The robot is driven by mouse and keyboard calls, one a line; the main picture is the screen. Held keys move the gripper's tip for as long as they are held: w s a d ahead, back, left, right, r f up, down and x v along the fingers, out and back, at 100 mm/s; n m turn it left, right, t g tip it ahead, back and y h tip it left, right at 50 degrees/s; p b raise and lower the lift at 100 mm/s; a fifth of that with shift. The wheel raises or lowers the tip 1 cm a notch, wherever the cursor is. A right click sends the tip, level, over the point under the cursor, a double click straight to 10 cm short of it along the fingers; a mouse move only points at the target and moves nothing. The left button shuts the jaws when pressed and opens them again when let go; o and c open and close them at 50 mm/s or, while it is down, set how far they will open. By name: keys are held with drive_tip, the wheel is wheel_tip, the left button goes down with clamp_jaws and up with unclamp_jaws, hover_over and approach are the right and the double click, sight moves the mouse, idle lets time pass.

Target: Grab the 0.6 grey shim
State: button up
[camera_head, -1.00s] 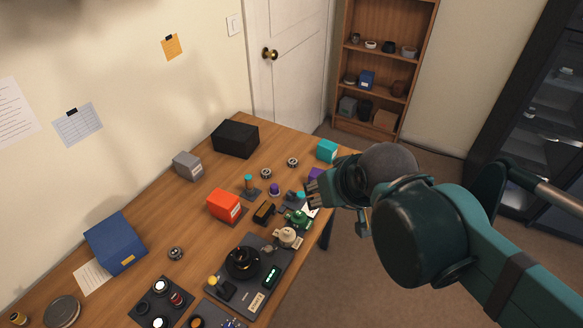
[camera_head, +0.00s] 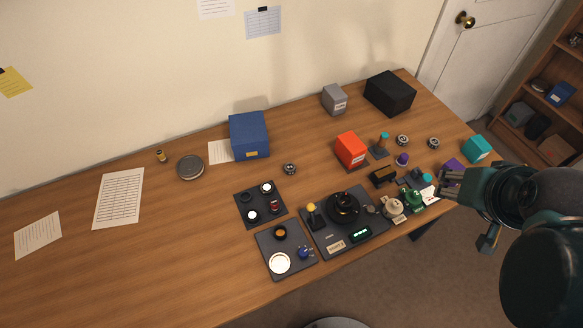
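No shim marked 0.6 can be made out; the labels are too small to read. A grey box (camera_head: 334,99) with a white label stands near the wall at the back of the table. Small grey round parts lie on the wood: one (camera_head: 290,169) in front of the blue box, one (camera_head: 402,140) and another (camera_head: 433,143) towards the right end. My gripper (camera_head: 447,185) is over the right end of the table, beside the purple box and a white card. Its fingers point left; their gap is unclear at this size.
A blue box (camera_head: 249,135), an orange box (camera_head: 351,149), a black box (camera_head: 390,93) and a teal box (camera_head: 477,149) stand on the table. Dark fixture plates (camera_head: 330,239) with small parts fill the front middle. Papers (camera_head: 118,198) lie on the left, with bare wood around them.

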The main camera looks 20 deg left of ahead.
drive_tip(key=shift+w+a, duration=0.1)
idle(0.7)
drive_tip(key=w+a+f+m+g+y+p, duration=0.15)
drive_tip(key=w+a+m, duration=0.3)
drive_tip(key=a, duration=0.55)
drive_tip(key=w+a+m+g+p, duration=0.3)
drive_tip(key=w+a, duration=0.3)
drive_tip(key=a, duration=0.4)
drive_tip(key=a+f+m+p, duration=0.1)
drive_tip(key=a+f+m, duration=0.1)
drive_tip(key=a+f, duration=0.2)
drive_tip(key=s+a+f+m+g+h+p, duration=0.1)
drive_tip(key=a+f, duration=0.3)
drive_tip(key=a, duration=0.6)
drive_tip(key=a+f+m+g+p, duration=0.1)
drive_tip(key=a+f+m, duration=0.2)
drive_tip(key=a, duration=0.4)
drive_tip(key=shift+s+a+f+g+p, duration=0.1)
drive_tip(key=shift+a+f+g+p, duration=0.1)
drive_tip(key=shift+f, duration=0.25)
drive_tip(key=shift+s+a+f+g+p, duration=0.1)
drive_tip(key=shift+f+p, duration=0.1)
drive_tip(key=shift+f, duration=0.2)
drive_tip(key=shift+s+a+f+m+h, duration=0.15)
drive_tip(key=shift+a+f+m+h, duration=0.1)
drive_tip(key=shift+a+f, duration=0.15)
